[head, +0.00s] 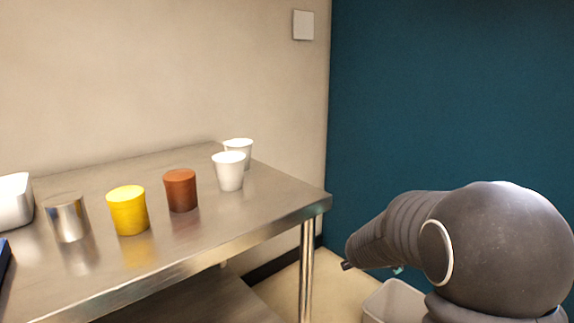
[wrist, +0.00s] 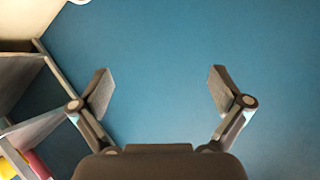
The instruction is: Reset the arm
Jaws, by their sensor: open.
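My gripper (wrist: 161,88) is open and empty in the wrist view, its two fingers spread wide with only blue surface between them. In the head view my arm is at the lower right, off the right end of the steel table (head: 270,205). The gripper is mostly hidden behind the arm there, with only small dark bits showing. Nothing touches the fingers.
On the table stand a metal cup (head: 67,220), a yellow cup (head: 128,212), a red-brown cup (head: 181,191) and two white cups (head: 229,173). A white container (head: 14,202) is at the left edge. A pale bin (head: 392,302) is below my arm.

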